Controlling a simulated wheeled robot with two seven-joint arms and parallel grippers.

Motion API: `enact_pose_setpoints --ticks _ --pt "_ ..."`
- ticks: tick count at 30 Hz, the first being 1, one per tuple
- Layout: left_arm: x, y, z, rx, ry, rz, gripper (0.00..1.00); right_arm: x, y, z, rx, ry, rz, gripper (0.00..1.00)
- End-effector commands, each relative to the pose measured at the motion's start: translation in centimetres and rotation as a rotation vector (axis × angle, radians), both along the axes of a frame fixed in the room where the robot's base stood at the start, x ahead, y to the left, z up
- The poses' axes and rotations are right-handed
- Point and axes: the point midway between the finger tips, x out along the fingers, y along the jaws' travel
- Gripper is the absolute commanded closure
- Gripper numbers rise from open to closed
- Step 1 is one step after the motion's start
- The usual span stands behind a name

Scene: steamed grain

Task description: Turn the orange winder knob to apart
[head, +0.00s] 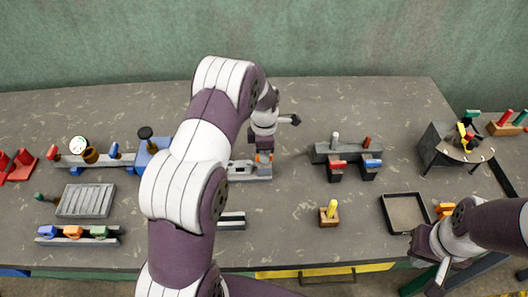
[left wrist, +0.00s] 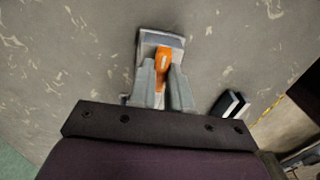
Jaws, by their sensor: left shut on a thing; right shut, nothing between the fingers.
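The orange winder knob (left wrist: 163,58) sits on a grey metal device between my left gripper's fingers (left wrist: 162,78) in the left wrist view. The fingers close on it from both sides. In the head view the grey winder body (head: 242,171) stands mid-table, partly hidden by my left arm. The orange knob (head: 264,157) shows small beneath my left gripper (head: 264,150), which points down at it. Which setting the knob points to cannot be read. My right gripper (head: 438,272) is at the lower right near the table's front edge, shut and empty.
A grey stand with red and blue parts (head: 347,153) is right of the winder. A yellow peg block (head: 329,213) and a dark tray (head: 404,212) are in front. A slatted grey tray (head: 86,201) and a rack of coloured pieces (head: 78,234) lie left. My left arm hides the middle.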

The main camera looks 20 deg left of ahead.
Motion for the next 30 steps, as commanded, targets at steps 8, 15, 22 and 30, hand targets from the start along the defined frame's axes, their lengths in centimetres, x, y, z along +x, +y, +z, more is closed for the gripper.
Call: enact_pose_setpoints --ticks 8,15,22,30 --pt "0.3 0.0 0.3 0.0 -0.01 0.003 0.63 0.0 0.0 0.1 0.0 0.0 0.0 1.0" --pt "0.1 0.0 0.1 0.0 -0.004 0.001 0.57 0.0 0.0 0.0 0.0 0.0 0.0 1.0" --pt "0.2 0.0 2.4 0.0 -0.01 0.001 0.57 0.0 0.0 -0.7 0.0 0.0 0.0 1.0" --pt "0.2 0.0 9.9 0.0 -0.009 0.001 0.57 0.0 0.0 -1.2 0.0 0.0 0.0 1.0"
